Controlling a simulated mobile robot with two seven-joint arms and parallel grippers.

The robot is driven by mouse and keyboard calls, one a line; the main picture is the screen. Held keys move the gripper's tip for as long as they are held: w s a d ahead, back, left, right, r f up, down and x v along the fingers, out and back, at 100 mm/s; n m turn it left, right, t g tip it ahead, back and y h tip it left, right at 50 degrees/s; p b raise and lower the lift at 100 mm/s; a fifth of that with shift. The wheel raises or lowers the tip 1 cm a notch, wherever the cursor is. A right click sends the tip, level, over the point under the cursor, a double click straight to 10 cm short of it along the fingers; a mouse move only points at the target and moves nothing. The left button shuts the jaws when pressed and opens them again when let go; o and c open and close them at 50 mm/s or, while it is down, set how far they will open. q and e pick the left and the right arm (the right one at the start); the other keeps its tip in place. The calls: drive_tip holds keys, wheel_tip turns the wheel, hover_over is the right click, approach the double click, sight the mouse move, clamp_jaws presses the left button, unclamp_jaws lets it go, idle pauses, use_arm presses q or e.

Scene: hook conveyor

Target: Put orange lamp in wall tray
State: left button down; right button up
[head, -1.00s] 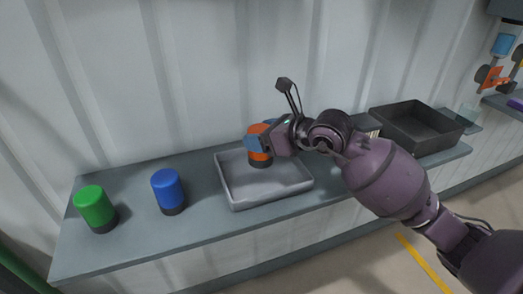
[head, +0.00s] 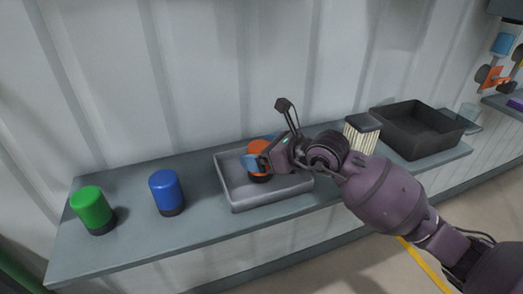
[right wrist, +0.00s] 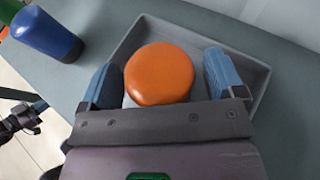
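The orange lamp (head: 258,147), with a dark base, stands in the light grey tray (head: 236,204) on the wall shelf and looks upright. My right gripper (head: 262,152) is at the lamp, with one blue finger on its near side and one behind it. In the right wrist view, the lamp's orange top (right wrist: 160,74) sits between the two blue fingers (right wrist: 163,82). The fingers are spread, with a gap showing at the lamp's right side. The lamp's lower part is mostly hidden by the gripper.
A blue lamp (head: 166,190) and a green lamp (head: 92,208) stand on the shelf (head: 130,245) left of the tray. A ribbed dark-topped block (head: 361,134) and a black bin (head: 415,130) are to the right. The corrugated wall (head: 200,70) is close behind.

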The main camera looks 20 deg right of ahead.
drive_tip(key=shift+r, duration=0.2)
drive_tip(key=v, duration=1.2)
drive_tip(key=shift+p, duration=0.4)
drive_tip(key=shift+f, duration=0.1)
